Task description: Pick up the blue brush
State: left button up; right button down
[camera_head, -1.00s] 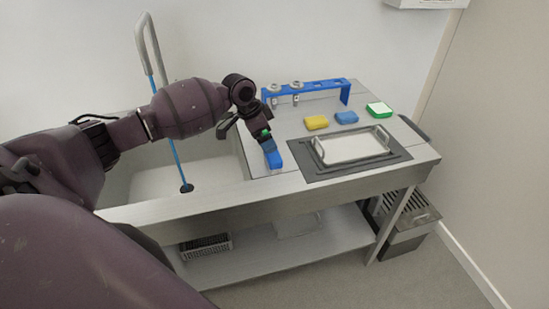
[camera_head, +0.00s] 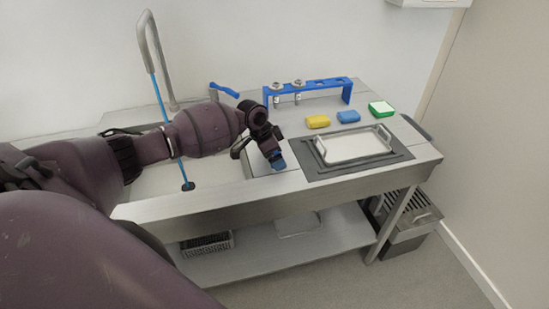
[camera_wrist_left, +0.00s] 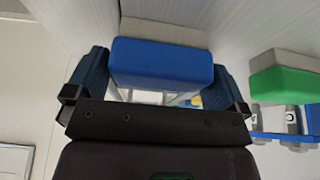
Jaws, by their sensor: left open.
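The blue brush (camera_wrist_left: 160,65), a blue block with a pale grey part behind it, fills the upper middle of the left wrist view. My left gripper (camera_head: 276,162) is over the front of the counter, left of the tray. Its two fingers are open, one on each side of the blue brush in the left wrist view. Whether they touch it, I cannot tell. A green block with a pale part (camera_wrist_left: 285,85), like a second brush, lies to the right in the wrist view. My right gripper is not in view.
A metal tray (camera_head: 328,161) lies on a dark mat right of the gripper. Yellow (camera_head: 317,121), blue (camera_head: 348,116) and green (camera_head: 381,108) blocks lie behind it. A blue rack (camera_head: 347,94) stands at the back. A sink with a tall tap (camera_head: 157,55) is left.

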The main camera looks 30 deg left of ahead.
pick_arm(q)
jog(key=c, duration=0.6)
jog(key=shift+c, duration=0.2)
notch_tip(320, 180, up, 20)
